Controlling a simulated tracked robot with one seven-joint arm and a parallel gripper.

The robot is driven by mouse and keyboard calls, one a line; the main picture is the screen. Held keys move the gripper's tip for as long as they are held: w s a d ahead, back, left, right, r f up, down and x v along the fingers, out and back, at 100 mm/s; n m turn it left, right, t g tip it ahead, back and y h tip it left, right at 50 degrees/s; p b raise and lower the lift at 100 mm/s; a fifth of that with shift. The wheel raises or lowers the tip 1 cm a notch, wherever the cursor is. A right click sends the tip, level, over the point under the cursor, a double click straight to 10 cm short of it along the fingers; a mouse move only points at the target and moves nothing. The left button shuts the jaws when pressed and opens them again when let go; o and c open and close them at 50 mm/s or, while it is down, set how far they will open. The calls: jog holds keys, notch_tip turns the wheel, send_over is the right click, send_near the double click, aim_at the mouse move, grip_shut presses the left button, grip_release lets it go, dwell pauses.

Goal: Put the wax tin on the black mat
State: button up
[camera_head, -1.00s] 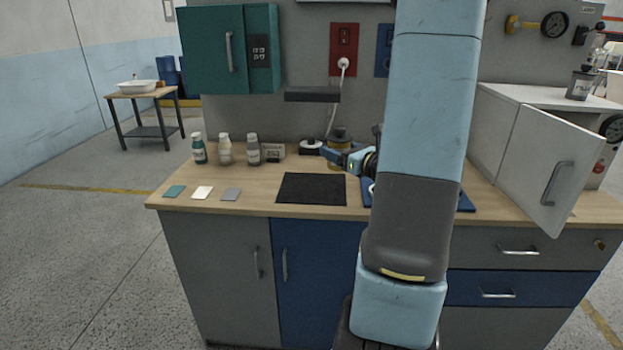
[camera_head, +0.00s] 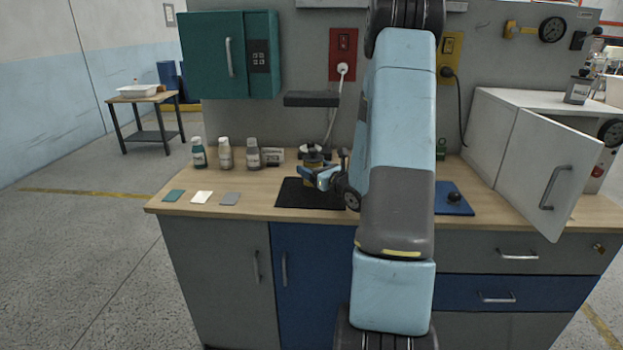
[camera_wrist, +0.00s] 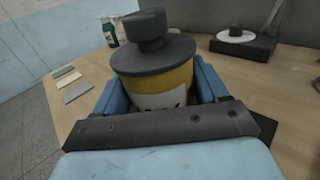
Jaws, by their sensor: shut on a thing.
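The wax tin is a yellow can with a wide dark lid and knob (camera_head: 312,157), upright in my gripper (camera_head: 314,178). In the wrist view the tin (camera_wrist: 150,58) sits between the blue fingers (camera_wrist: 155,90), which are shut on its sides. The black mat (camera_head: 288,195) lies flat on the wooden bench. In the head view the tin overlaps the mat's back right part. My fingers hide the tin's base, so I cannot tell whether it touches the mat.
Several bottles, including a green one (camera_head: 198,155), and a small grey box (camera_head: 273,156) stand at the back left. Three flat swatches (camera_head: 201,197) lie front left. A blue mat (camera_head: 455,208) with a dark knobbed object is at right. A white cabinet door (camera_head: 540,170) stands open.

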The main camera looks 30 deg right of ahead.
jog(key=shift+w+f, duration=0.15)
jog(key=shift+w, duration=0.05)
jog(key=shift+f, duration=1.55)
jog(key=shift+f, duration=0.15)
jog(key=o, duration=1.4)
